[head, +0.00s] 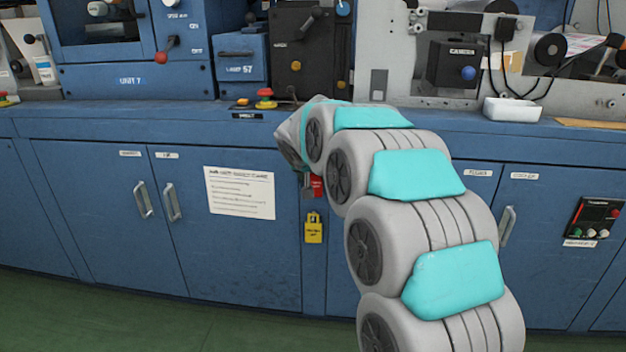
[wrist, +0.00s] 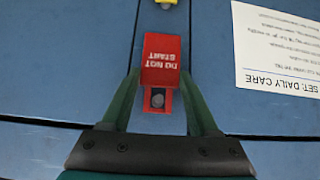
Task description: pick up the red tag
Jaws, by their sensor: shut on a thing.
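The red tag (wrist: 160,70) shows in the wrist view with white lettering that reads "DO NOT START" upside down. My gripper (wrist: 158,92) is shut on it, with a green finger on each side of the tag. A grey round peg or bolt head shows at the tag's lower end, between the fingers. In the head view only a small part of the red tag (head: 317,186) shows, in front of the blue cabinet. My arm hides the rest of it and most of the gripper there.
A yellow tag with a padlock (head: 313,229) hangs on the cabinet front just below. A white notice sheet (head: 240,192) is on the cabinet door (head: 232,255) to the left. Door handles (head: 143,200) stick out. A red emergency button (head: 265,97) stands on the ledge above.

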